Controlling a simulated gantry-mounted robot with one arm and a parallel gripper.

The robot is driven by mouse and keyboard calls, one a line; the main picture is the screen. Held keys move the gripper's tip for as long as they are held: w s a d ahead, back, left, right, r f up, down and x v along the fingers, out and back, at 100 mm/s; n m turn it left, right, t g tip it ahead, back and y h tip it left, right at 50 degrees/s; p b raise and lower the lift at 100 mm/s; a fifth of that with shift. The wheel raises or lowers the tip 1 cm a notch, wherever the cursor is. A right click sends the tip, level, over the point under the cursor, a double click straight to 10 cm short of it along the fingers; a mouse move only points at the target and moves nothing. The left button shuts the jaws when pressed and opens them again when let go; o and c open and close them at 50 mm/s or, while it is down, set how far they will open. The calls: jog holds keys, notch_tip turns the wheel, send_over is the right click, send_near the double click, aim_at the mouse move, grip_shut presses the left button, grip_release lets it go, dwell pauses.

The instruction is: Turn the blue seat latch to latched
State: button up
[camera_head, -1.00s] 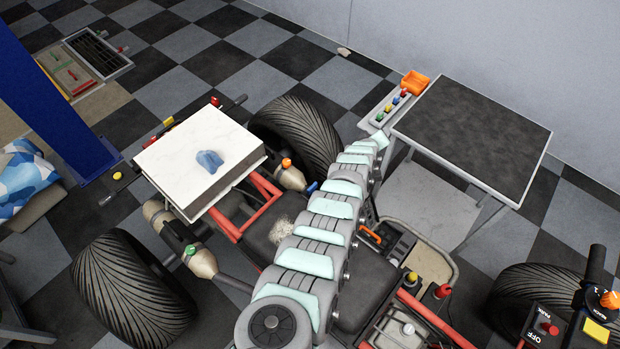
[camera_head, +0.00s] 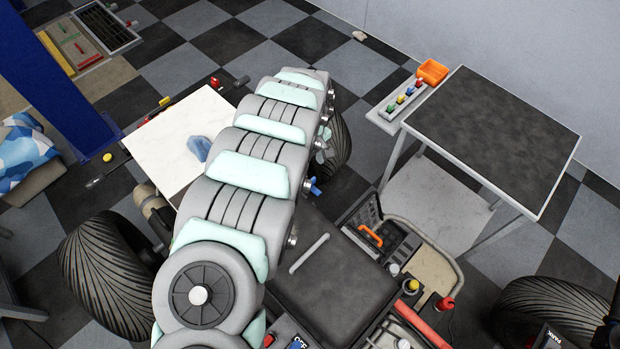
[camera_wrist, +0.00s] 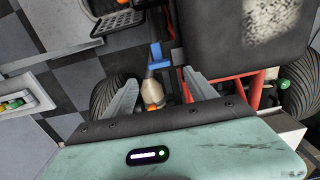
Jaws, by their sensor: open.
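The blue seat latch (camera_wrist: 158,58) shows in the wrist view as a small L-shaped blue lever beside the dark seat (camera_wrist: 235,50). In the head view the latch (camera_head: 313,186) is a small blue piece at the seat's edge, right beside my arm. My gripper (camera_wrist: 160,77) is open and empty, its two grey fingers spread just below the latch in the wrist view. The latch lies between the lines of the fingertips, and no touch is clear. In the head view my arm hides most of the gripper. The seat (camera_head: 330,270) also shows there.
A white-topped box (camera_head: 165,150) with a blue cloth (camera_head: 198,148) stands left of my arm. A black-topped table (camera_head: 490,135) stands at the right. Tyres (camera_wrist: 105,95) and a red frame (camera_wrist: 222,75) lie close around the gripper.

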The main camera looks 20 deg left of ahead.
aim_at(310, 181)
notch_tip(310, 181, down, 9)
jog(key=shift+w+r+b, duration=0.1)
jog(key=shift+r+b, duration=0.05)
jog(key=shift+b, duration=0.55)
jog(key=shift+c, duration=0.4)
jog(key=c, duration=1.3)
